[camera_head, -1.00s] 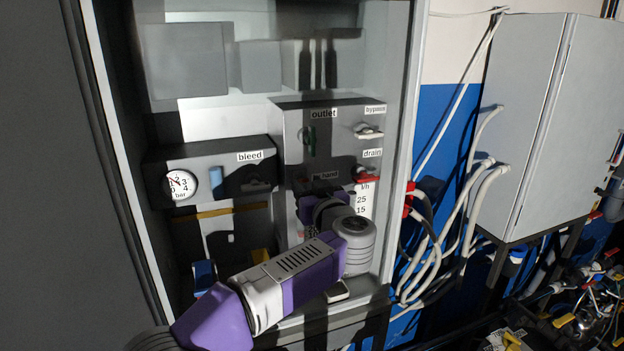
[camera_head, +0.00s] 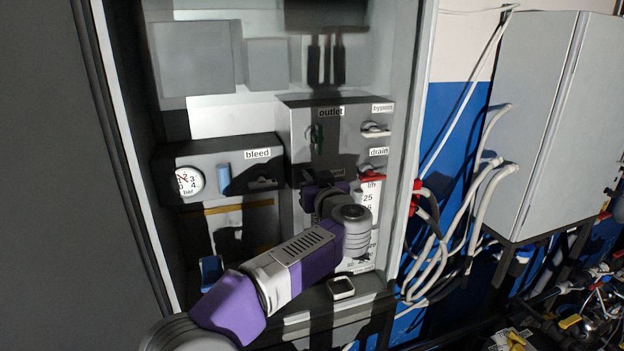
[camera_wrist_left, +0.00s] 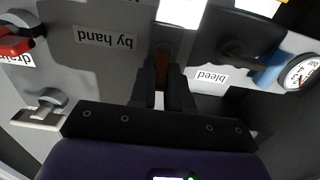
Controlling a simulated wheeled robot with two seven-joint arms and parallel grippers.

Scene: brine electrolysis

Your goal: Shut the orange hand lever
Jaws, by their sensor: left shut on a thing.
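The orange hand lever (camera_wrist_left: 162,74) shows in the left wrist view as a small brownish-orange piece between my fingers. My left gripper (camera_wrist_left: 162,88) is shut on it, with one dark finger on each side. In the head view my left gripper (camera_head: 318,184) is at the panel below the "outlet" label, and it hides the lever there. The "by hand" label (camera_wrist_left: 105,40) is upside down beside the lever in the left wrist view. My right gripper is not in view.
The "bleed" box (camera_head: 224,158) with a pressure gauge (camera_head: 189,181) stands to the left of the gripper. The "bypass" (camera_head: 376,129) and "drain" (camera_head: 372,170) handles are to the right. The cabinet's right frame (camera_head: 410,150) is close. White hoses (camera_head: 440,235) hang outside it.

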